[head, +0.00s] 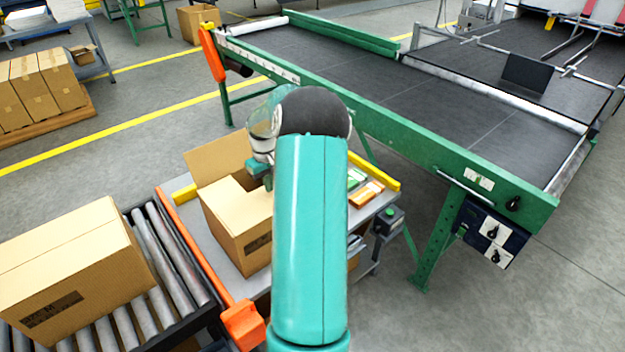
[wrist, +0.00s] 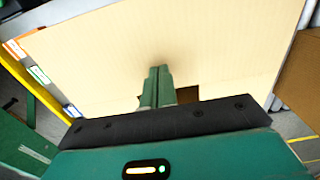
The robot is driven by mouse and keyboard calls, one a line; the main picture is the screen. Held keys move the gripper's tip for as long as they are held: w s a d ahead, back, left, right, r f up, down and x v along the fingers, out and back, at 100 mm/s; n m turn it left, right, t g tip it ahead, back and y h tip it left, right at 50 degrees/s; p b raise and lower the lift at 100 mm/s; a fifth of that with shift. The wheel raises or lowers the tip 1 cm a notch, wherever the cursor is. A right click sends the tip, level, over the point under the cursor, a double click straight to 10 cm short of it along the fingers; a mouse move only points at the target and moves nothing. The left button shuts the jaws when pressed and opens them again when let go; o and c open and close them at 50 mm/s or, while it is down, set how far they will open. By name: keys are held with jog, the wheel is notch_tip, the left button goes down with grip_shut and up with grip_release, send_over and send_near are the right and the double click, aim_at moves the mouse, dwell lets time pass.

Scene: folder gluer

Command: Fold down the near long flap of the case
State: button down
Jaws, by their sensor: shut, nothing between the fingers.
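The open cardboard case (head: 222,225) stands on the grey worktable. One long flap (head: 215,160) stands up and leans outward at its back left; a brown cardboard panel (wrist: 302,75) shows at the right in the wrist view. My gripper (head: 266,182) is at the top of the case, partly hidden behind my teal arm. In the wrist view my gripper (wrist: 158,72) is shut and empty, its tips over a broad pale cardboard surface (wrist: 110,55). A dark gap shows beside the fingers. I cannot tell whether the tips touch the cardboard. My arm hides the case's right side.
A closed carton (head: 75,265) sits on the roller conveyor (head: 170,255) at left. An orange rail (head: 190,245) and yellow bars (head: 375,170) edge the worktable (head: 225,262). Small orange and green packs (head: 367,193) lie right of my arm. The green-framed belt machine (head: 400,90) stands behind.

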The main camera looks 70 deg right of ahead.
notch_tip(320, 180, up, 9)
dwell(0.7)
dwell(0.4)
